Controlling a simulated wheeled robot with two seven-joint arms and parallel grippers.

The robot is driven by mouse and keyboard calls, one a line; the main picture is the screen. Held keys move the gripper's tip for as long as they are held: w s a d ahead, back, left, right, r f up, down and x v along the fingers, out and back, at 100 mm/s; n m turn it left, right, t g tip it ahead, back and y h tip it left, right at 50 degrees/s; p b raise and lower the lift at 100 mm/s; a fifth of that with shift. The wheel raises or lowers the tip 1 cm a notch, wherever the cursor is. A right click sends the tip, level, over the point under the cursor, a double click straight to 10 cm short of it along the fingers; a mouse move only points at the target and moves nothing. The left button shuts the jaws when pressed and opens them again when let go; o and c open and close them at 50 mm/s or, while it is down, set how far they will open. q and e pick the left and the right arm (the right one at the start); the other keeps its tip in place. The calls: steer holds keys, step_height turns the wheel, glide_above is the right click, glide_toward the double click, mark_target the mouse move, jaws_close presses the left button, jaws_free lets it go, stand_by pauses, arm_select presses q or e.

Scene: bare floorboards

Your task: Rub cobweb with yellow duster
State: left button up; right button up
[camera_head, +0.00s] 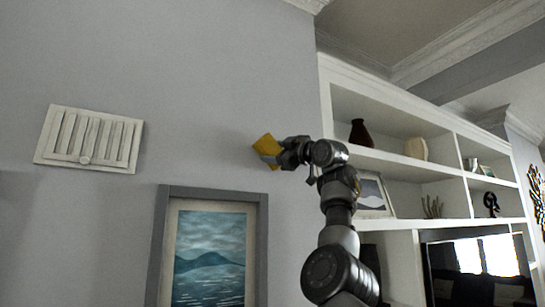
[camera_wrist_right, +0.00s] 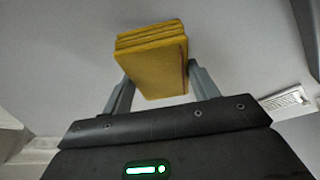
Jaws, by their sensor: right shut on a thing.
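The yellow duster (camera_head: 267,148) is a folded block of cloth. My right gripper (camera_head: 281,156) is shut on it and holds it up close to the grey wall, above and to the right of the framed picture. In the right wrist view the duster (camera_wrist_right: 152,62) sits between the two fingers of the right gripper (camera_wrist_right: 158,88), with its layered far end toward the wall. I cannot tell if it touches the wall. No cobweb can be made out in either view. My left gripper is not in view.
A white vent (camera_head: 90,138) is on the wall at left; it also shows in the right wrist view (camera_wrist_right: 285,101). A framed seascape (camera_head: 210,255) hangs below the duster. White shelves (camera_head: 390,160) with ornaments stand at right, behind my right arm. The wall at upper left is bare.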

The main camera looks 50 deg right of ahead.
steer(key=shift+s+a+b, duration=0.25)
steer(key=shift+s+b, duration=0.15)
steer(key=shift+s, duration=0.35)
steer(key=shift+s+a+b, duration=0.3)
steer(key=shift+s+b, duration=0.1)
steer(key=shift+s, duration=0.3)
steer(key=shift+s+a+b, duration=0.25)
steer(key=shift+s+b, duration=0.15)
steer(key=shift+s, duration=0.35)
steer(key=s+b, duration=0.1)
steer(key=s+a, duration=0.1)
steer(key=s, duration=0.1)
steer(key=shift+r+b, duration=0.1)
steer(key=shift+b, duration=0.3)
steer(key=shift+w, duration=0.15)
